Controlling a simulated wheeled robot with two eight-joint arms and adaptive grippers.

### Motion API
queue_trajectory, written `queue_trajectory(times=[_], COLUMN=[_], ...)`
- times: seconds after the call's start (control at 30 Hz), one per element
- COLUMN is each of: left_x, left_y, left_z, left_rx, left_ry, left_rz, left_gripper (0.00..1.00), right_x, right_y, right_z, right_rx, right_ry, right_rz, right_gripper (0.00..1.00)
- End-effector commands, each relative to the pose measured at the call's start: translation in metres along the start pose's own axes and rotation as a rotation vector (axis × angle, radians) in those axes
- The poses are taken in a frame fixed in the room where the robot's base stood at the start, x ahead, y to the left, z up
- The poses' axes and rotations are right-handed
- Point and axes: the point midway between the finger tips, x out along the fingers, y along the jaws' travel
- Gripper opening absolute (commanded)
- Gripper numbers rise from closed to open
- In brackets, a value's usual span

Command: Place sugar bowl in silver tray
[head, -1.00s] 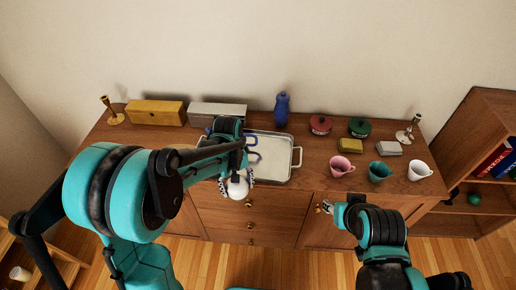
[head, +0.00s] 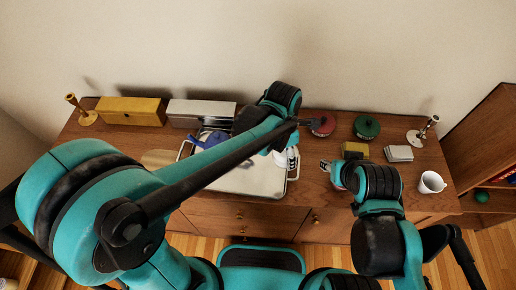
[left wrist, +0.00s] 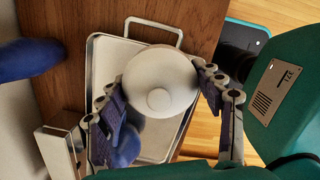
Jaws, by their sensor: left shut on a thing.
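The white round sugar bowl (left wrist: 172,72), with a small knob on its lid, is in my left gripper (left wrist: 165,105). The gripper's fingers are on either side of it. In the head view the bowl (head: 279,159) shows only partly beside my left gripper (head: 289,158), over the right part of the silver tray (head: 250,187). The tray (left wrist: 97,62) lies below the bowl in the left wrist view. Whether the bowl touches the tray cannot be told. My right gripper (head: 328,166) is over the right side of the sideboard; its finger opening is unclear.
A blue vessel (head: 212,139) is at the tray's left part. A grey box (head: 190,112) and yellow box (head: 130,110) stand behind. Red (head: 322,124) and green (head: 366,127) lidded pots and a white cup (head: 431,182) are to the right.

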Motion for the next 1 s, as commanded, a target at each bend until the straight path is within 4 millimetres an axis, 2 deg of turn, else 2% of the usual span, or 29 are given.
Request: queue_trajectory(times=[0.03,0.2,0.4,0.57,0.8,1.0], left_x=[0.012,0.036,0.052,0.058,0.092,0.093], left_y=[0.015,0.055,0.085,0.090,0.090,0.090], left_z=[-0.003,-0.011,-0.016,-0.018,-0.022,-0.022], left_rx=[-0.007,-0.004,-0.001,0.002,0.002,0.002], left_ry=[0.000,0.000,0.001,0.001,0.000,0.000], left_rz=[0.001,0.000,0.000,-0.001,0.000,0.000], left_gripper=[0.26,0.26,0.26,0.26,0.26,0.26], right_x=[0.007,0.018,0.025,0.028,0.042,0.041], right_y=[0.000,0.000,0.000,0.000,0.000,0.000], right_z=[0.005,0.013,0.018,0.020,0.030,0.029], right_rx=[0.000,0.000,0.000,0.000,0.000,0.000], right_ry=[0.000,0.000,0.000,0.000,0.000,0.000], right_rz=[0.000,0.000,0.000,0.000,0.000,0.000], right_gripper=[0.40,0.40,0.40,0.40,0.40,0.40])
